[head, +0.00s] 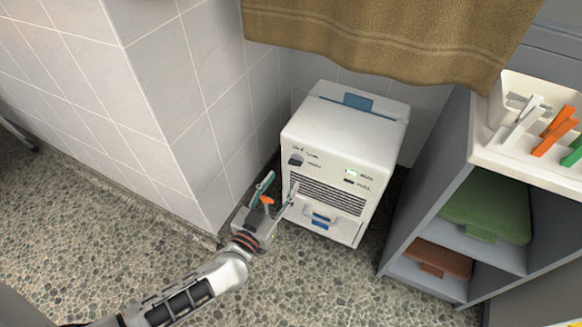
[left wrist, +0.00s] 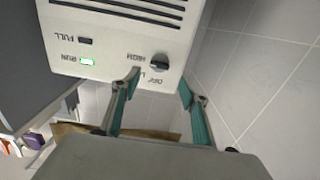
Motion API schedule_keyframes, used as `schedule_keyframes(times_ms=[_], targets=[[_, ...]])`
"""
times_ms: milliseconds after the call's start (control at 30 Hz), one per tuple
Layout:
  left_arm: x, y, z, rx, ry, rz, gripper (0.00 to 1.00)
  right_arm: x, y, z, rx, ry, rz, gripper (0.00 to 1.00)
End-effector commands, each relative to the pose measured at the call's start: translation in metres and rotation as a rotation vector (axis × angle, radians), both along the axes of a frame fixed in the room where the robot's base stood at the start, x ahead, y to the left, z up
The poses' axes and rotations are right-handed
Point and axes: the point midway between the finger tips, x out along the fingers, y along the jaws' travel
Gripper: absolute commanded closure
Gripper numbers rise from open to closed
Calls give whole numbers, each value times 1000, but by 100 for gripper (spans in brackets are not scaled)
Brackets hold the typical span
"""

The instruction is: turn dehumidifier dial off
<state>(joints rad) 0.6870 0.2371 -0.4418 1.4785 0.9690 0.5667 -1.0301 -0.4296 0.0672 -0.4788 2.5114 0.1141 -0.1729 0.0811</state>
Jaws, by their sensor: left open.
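The dehumidifier (head: 335,160) is a white box on the floor in the corner, with its front panel facing me. Its dark dial (head: 295,160) sits at the upper left of the front; the dial also shows in the left wrist view (left wrist: 160,62), where the panel appears upside down. HIGH and OFF labels are near it; I cannot tell its pointer setting. The RUN light (left wrist: 87,62) glows green. My left gripper (head: 277,188) is open and empty, in front of the panel. In the wrist view its fingertips (left wrist: 159,80) are on either side of the dial, apart from it.
A tiled wall stands close on the left. A brown towel (head: 390,40) hangs above. Pebbled floor in front is clear.

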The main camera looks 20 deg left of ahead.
Motion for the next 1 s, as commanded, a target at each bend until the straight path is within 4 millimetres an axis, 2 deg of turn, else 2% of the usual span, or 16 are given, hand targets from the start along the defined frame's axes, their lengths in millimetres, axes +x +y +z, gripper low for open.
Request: schedule_keyframes(times_ms=[200, 400, 600, 833, 867, 900, 1000], targets=[[32, -1, -4, 0, 4, -1, 56, -4, 8, -4, 92, 32, -39, 56], [55, -2, -3, 1, 3, -1, 56, -4, 14, -3, 163, 49, -73, 56], [64, -3, -1, 1, 1, -2, 56, -4, 15, -1, 194, 52, -88, 56], [65, -3, 1, 1, 0, -2, 56, -3, 15, -1, 197, 50, -89, 56], [65, -3, 0, 1, 0, -2, 61, -3, 15, -1, 197, 50, -89, 56], [65, -3, 0, 1, 0, -2, 71, -3, 15, -1, 197, 50, -89, 56], [65, -3, 0, 1, 0, -2, 94, -3, 15, -1, 196, 51, -89, 56]])
